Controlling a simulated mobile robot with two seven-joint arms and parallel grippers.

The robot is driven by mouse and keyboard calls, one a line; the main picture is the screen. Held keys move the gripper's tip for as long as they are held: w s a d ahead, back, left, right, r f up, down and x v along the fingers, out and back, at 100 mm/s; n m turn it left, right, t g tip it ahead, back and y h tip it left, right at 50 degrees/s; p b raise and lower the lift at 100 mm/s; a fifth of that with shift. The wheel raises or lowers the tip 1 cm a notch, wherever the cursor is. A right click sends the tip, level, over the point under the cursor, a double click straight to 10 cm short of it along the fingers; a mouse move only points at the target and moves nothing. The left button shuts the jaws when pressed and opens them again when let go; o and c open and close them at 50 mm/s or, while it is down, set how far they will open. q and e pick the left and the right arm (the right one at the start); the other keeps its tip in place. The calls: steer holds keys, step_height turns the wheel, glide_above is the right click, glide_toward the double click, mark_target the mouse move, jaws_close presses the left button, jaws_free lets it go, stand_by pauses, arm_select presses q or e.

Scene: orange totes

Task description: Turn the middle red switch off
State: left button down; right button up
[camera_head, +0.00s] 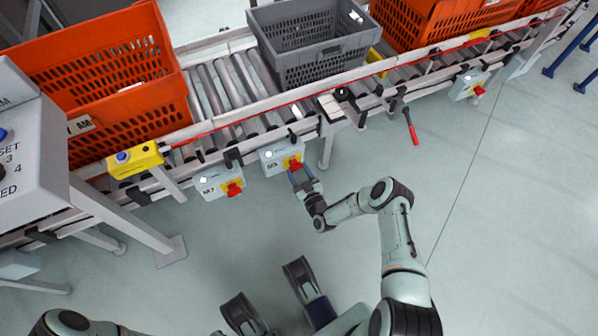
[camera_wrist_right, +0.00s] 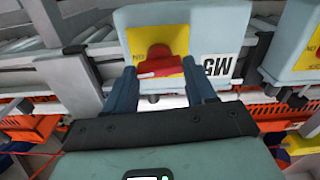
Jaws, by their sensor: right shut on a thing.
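The middle red switch (camera_head: 294,164) sits on a yellow plate on a light grey box (camera_head: 272,158) at the conveyor's front side. In the right wrist view the red switch (camera_wrist_right: 160,64) has its handle lying nearly level, slightly tilted, on the box marked M5 (camera_wrist_right: 215,28). My right gripper (camera_head: 298,174) is at this switch, its blue fingers (camera_wrist_right: 161,90) on either side of the handle and shut on it. Exact finger contact is hard to see.
Another box with a red switch (camera_head: 234,189) is close on the left, and one (camera_head: 478,90) is farther right. A yellow button box (camera_head: 135,160) is on the rail. Orange totes (camera_head: 120,115) and a grey tote (camera_head: 320,65) stand on the conveyor. The floor in front is clear.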

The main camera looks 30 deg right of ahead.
steer(key=n+p, duration=0.2)
steer(key=n, duration=0.3)
steer(key=shift+a, duration=0.15)
steer(key=n+p, duration=0.1)
steer(key=n, duration=0.2)
steer(key=n+p, duration=0.1)
steer(key=n, duration=0.3)
steer(key=shift+f, duration=0.1)
arm_select(q)
steer(key=w+d+r+t, duration=0.1)
steer(key=w+r+t, duration=0.2)
steer(key=w+r, duration=0.3)
steer(key=w, duration=0.2)
steer(key=shift+w, duration=0.35)
arm_select(e)
steer(key=n, duration=0.4)
steer(key=shift+f, duration=0.1)
steer(key=shift+n, duration=0.4)
arm_select(q)
steer(key=shift+m, duration=0.3)
arm_select(e)
steer(key=o, duration=1)
arm_select(q)
steer(key=shift+r, duration=0.1)
arm_select(e)
steer(key=shift+o, duration=0.2)
